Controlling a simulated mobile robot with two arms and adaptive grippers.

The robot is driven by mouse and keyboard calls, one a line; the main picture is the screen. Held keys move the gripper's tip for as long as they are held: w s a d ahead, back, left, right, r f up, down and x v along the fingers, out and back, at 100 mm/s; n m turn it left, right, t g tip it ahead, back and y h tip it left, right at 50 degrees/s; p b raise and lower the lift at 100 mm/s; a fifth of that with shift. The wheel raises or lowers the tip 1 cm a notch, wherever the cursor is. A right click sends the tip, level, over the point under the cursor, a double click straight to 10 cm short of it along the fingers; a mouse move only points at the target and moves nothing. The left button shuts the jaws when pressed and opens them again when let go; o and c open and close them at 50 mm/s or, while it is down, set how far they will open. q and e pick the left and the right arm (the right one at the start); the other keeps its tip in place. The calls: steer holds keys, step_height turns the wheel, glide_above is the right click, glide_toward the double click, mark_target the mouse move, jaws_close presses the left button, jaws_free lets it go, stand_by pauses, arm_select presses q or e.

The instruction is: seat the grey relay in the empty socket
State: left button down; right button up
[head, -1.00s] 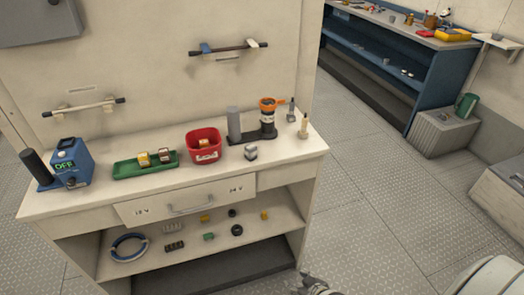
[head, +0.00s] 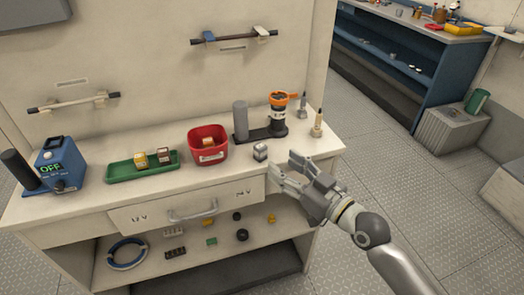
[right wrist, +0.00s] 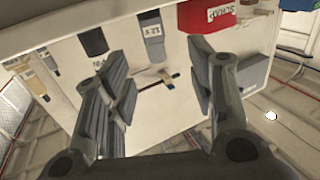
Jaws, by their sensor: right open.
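A small grey block (head: 260,152), which looks like the grey relay, stands on the white counter between the red bin and the front right edge. My right gripper (head: 281,171) is open and empty, just to the right of and in front of this block, near the counter's front edge. Its spread fingers (right wrist: 160,85) also show in the right wrist view with nothing between them. I cannot clearly make out an empty socket. My left gripper is not in view.
A green tray (head: 118,174) holds yellow and brown blocks. A drawer handle (head: 193,213) sticks out below.

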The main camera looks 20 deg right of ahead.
mark_target(264, 149)
steer(key=x, duration=0.5)
steer(key=b+x, duration=0.1)
steer(key=x, duration=0.1)
steer(key=shift+w+d+f, duration=0.15)
steer(key=shift+w+d, duration=0.05)
steer(key=shift+w, duration=0.1)
steer(key=shift+w+a, duration=0.2)
steer(key=shift+w, duration=0.25)
steer(key=c, duration=1.1)
steer(key=shift+o, duration=0.2)
